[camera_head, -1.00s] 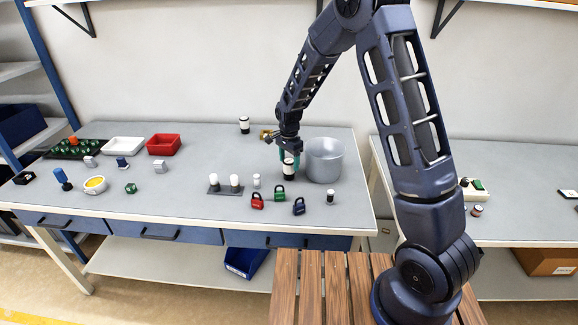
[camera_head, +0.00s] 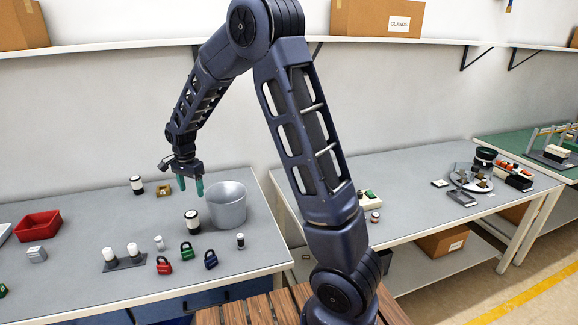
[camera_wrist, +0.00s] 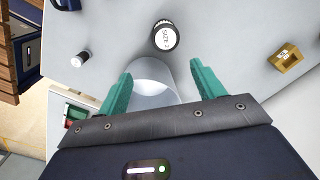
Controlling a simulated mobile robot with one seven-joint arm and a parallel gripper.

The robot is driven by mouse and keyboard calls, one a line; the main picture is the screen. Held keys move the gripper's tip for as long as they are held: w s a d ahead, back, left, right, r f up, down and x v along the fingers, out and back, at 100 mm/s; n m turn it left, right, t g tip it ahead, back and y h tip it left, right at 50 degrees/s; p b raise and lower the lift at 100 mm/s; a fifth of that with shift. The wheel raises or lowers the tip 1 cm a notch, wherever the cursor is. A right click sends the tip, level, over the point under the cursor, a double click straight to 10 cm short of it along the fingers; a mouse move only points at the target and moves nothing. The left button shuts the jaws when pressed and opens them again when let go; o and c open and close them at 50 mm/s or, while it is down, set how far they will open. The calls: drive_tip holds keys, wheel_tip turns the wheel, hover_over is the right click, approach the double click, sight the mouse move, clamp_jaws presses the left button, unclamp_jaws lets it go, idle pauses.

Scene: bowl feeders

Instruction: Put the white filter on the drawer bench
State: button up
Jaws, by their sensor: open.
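A black canister with a white band (camera_head: 192,221), which looks like the white filter, stands upright on the grey drawer bench (camera_head: 75,225), left of a grey bucket (camera_head: 227,207). In the wrist view its top (camera_wrist: 165,37) reads "SIZE 2". My gripper (camera_head: 191,192) has teal fingers, spread and empty, above the canister and apart from it. The fingers also show in the wrist view (camera_wrist: 160,70), with the bucket (camera_wrist: 152,78) partly hidden below. A similar banded canister (camera_head: 137,185) stands at the back.
Red, green and blue padlocks (camera_head: 187,252), a small banded cylinder (camera_head: 240,241) and a black holder with two white-topped pieces (camera_head: 124,263) stand close in front. A brass block (camera_head: 164,191) lies behind. A red bin (camera_head: 38,226) is at left. Another bench (camera_head: 420,205) stands right.

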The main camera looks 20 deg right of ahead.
drive_tip(key=s+d+r+n+t, duration=0.1)
drive_tip(key=s+d+r, duration=0.2)
drive_tip(key=d+r, duration=0.25)
drive_tip(key=s+d+r+n, duration=0.1)
drive_tip(key=s+d+r, duration=0.25)
drive_tip(key=d, duration=0.35)
drive_tip(key=s+d+r+n+t, duration=0.1)
drive_tip(key=s+d+r+n, duration=0.1)
drive_tip(key=d+r, duration=0.45)
drive_tip(key=s+d+r+n+t, duration=0.1)
drive_tip(key=s+d+n, duration=0.1)
drive_tip(key=s+d, duration=0.5)
drive_tip(key=s+d+r+n+t, duration=0.1)
drive_tip(key=s+d+n, duration=0.1)
drive_tip(key=s+d, duration=0.5)
drive_tip(key=s, duration=0.5)
drive_tip(key=shift+s+r+n, duration=0.2)
drive_tip(key=shift+r+n, duration=0.05)
drive_tip(key=shift+n, duration=0.05)
drive_tip(key=shift+c, duration=0.2)
idle(0.6)
